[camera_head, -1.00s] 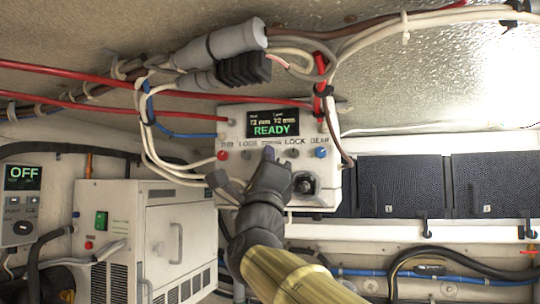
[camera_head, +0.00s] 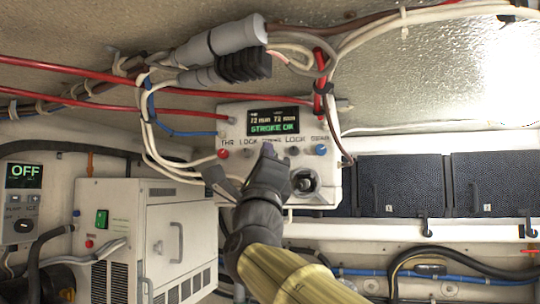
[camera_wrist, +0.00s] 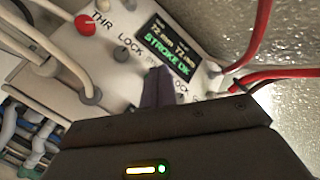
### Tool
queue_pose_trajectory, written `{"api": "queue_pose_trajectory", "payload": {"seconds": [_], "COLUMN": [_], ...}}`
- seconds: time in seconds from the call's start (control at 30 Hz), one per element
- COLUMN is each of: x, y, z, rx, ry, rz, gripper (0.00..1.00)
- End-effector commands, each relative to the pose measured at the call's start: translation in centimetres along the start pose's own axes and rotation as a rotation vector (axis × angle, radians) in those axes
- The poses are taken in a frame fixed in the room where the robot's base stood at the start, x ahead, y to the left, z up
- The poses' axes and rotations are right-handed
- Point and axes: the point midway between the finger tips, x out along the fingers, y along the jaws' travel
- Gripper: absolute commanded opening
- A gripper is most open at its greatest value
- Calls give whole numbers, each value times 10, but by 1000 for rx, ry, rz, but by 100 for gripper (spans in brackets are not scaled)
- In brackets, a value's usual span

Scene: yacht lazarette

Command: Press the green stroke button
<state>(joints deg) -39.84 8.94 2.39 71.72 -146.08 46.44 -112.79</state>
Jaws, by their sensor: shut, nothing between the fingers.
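The white control box (camera_head: 230,122) hangs at the centre of the head view. Its screen (camera_head: 272,120) reads "STROKE OK" in green, and the same screen (camera_wrist: 172,45) shows in the wrist view. A row of controls lies below it, with a red knob (camera_head: 223,154) at the left and a blue one (camera_head: 320,150) at the right. My gripper (camera_head: 268,152) is shut and empty, its fingertips at the middle of this row. The fingers (camera_wrist: 158,85) hide the stroke button in both views, so I cannot tell whether they touch it.
A black joystick (camera_head: 307,181) sits at the box's lower right. White cables (camera_head: 158,160) loop along its left side, and red cables (camera_head: 105,104) run above. A white cabinet (camera_head: 130,235) stands lower left. Dark panels (camera_head: 400,185) are at the right.

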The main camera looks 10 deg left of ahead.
Motion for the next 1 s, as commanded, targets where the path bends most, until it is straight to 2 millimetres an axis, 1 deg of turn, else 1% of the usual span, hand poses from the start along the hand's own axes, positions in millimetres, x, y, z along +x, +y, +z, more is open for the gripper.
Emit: {"api": "queue_pose_trajectory", "payload": {"seconds": [0.33, 0.83, 1.0], "x": [-2, -30, -36], "y": [-1, -21, -26], "z": [3, 22, 27], "rx": [2, 3, 2], "ry": [-2, -1, -2], "rz": [0, 0, 0], "gripper": [0, 0, 0]}}
